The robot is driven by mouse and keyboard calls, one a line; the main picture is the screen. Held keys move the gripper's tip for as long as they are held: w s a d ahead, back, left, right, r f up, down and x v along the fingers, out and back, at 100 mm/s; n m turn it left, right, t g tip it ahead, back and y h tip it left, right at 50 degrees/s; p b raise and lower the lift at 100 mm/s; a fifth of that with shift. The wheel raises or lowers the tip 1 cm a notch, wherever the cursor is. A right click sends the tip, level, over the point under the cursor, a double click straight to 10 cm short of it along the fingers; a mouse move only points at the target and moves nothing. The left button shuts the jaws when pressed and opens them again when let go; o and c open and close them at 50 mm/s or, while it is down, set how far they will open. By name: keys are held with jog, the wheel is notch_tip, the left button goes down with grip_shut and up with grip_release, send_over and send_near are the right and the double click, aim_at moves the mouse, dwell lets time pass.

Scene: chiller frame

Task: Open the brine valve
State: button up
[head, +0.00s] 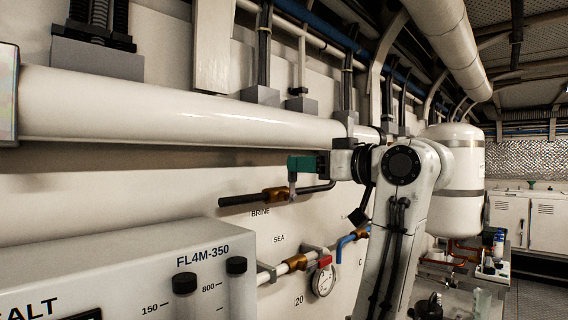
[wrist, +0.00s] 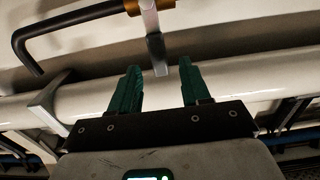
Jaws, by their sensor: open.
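The brine valve (head: 274,194) has a brass body on a dark pipe above the label BRINE in the head view. Its brass end also shows at the top of the wrist view (wrist: 133,6). Its pale lever (wrist: 149,18) comes down from there, with a darker grey end. My gripper (head: 291,165) is at the lever in the head view, just above the valve. In the wrist view my gripper (wrist: 159,65) has its two green fingers apart. The lever's end lies between the fingertips, with gaps showing on both sides. I cannot tell how deep it sits between them.
A thick white pipe (head: 180,112) runs along the wall close to my gripper. Below are the SEA valve (head: 297,262) and a round gauge (head: 323,281). A grey FL4M-350 unit (head: 130,275) stands at the lower left. A white tank (head: 460,180) is at the right.

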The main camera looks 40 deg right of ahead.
jog(key=w+p, duration=0.1)
jog(key=w, duration=0.5)
jog(key=shift+a, duration=0.1)
grip_shut()
dwell(0.3)
